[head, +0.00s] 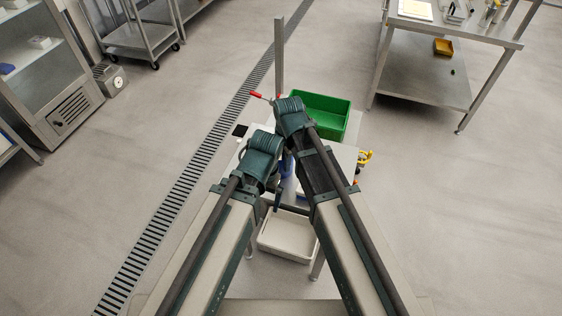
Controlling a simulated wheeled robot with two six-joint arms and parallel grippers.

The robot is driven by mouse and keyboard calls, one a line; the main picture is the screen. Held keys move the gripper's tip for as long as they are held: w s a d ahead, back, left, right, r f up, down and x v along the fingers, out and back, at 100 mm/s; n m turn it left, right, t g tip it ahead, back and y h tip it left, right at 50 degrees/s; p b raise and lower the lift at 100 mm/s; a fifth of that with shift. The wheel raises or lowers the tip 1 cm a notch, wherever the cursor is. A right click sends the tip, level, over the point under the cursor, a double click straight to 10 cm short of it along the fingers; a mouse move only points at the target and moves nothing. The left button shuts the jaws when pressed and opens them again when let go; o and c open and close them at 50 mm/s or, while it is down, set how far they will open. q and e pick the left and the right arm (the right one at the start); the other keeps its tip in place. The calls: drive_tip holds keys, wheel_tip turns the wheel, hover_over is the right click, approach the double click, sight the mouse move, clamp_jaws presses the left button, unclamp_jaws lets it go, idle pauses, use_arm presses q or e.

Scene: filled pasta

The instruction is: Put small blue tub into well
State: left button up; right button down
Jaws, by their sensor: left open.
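I cannot tell whether either is the small blue tub. The well cannot be made out; my arms cover the middle of the table. My left gripper (278,196) is a small dark shape below the left arm's bend, near the table's front edge. It is open, with nothing visible between its fingers. My right gripper is hidden behind my arms.
The pale work table (343,160) carries a green bin (321,114) at its back, a red-handled part (256,95) at back left and yellow items (365,157) at the right edge. A white bin (288,236) sits low in front. Open floor surrounds the table.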

use_arm(q)
drive_tip(key=shift+r, duration=0.15)
use_arm(e)
drive_tip(key=shift+r, duration=0.15)
wheel_tip(320, 180, up, 10)
drive_tip(key=p, duration=1)
use_arm(q)
wheel_tip(320, 180, up, 10)
drive_tip(key=shift+c, duration=0.3)
